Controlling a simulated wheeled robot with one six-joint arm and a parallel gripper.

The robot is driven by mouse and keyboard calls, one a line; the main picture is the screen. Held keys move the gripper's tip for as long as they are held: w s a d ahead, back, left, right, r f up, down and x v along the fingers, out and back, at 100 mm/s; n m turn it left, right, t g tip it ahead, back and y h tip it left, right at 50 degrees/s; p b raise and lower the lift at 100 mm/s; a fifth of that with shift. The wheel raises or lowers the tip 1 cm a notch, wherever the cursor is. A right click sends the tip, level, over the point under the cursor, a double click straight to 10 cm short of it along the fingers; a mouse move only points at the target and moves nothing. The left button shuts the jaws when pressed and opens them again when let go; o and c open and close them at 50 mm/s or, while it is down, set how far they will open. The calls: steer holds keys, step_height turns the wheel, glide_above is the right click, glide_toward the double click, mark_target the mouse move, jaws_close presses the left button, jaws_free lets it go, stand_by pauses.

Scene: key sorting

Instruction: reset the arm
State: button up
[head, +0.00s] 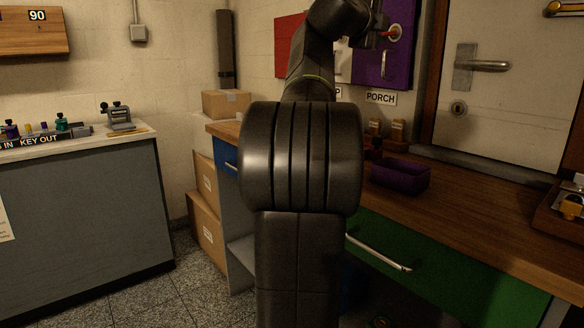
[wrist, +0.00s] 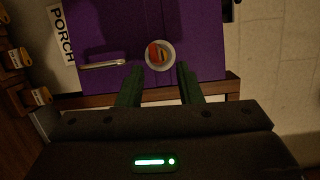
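My arm rises through the middle of the head view. In the head view the gripper is partly hidden beside the same purple panel (head: 407,55). The red-orange piece (head: 390,33) shows there too, apparently clear of the fingers.
A wooden bench (head: 475,205) below the panel holds a purple tray (head: 401,182) and small wooden blocks (head: 398,133). A door with a lever handle (head: 482,66) is at right. A grey counter (head: 85,220) stands at left, cardboard boxes (head: 226,104) behind. Floor between is clear.

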steer(key=v, duration=0.9)
steer(key=x, duration=1.3)
steer(key=shift+w+r+p, duration=0.1)
steer(key=shift+r+p, duration=0.05)
steer(key=shift+p, duration=0.25)
steer(key=shift+a+r+n+g+p, duration=0.1)
steer(key=shift+r+n+g+p, duration=0.2)
steer(key=shift+n+p, duration=0.55)
steer(key=n+p, duration=0.1)
steer(key=p, duration=0.3)
steer(key=shift+f+g, duration=0.1)
steer(key=shift+g, duration=0.3)
steer(key=shift+f+n+y, duration=0.15)
steer(key=shift+n+y, duration=0.15)
steer(key=shift+n, duration=0.05)
